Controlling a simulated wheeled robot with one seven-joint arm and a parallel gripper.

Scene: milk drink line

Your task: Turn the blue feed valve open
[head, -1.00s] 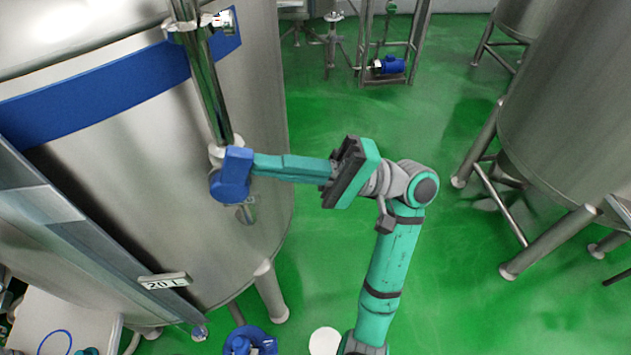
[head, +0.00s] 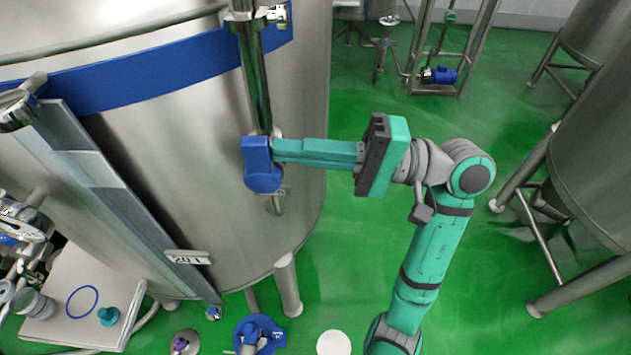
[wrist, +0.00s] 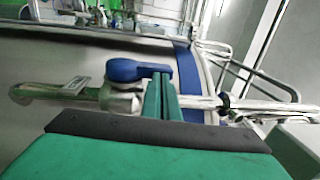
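The blue feed valve's handle (head: 262,172) is at the lower end of a vertical steel pipe (head: 256,80) on the front of the big tank. Its lever lies roughly along the pipe. In the wrist view the handle (wrist: 126,70) has its round end at left and its lever reaching right to my fingers. My gripper (head: 278,150) comes in from the right with its long teal fingers close together at the upper part of the handle. It looks shut on the lever.
The steel tank (head: 180,150) with a blue band fills the left. A white platform (head: 60,325) and a blue fitting (head: 252,338) are low in front.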

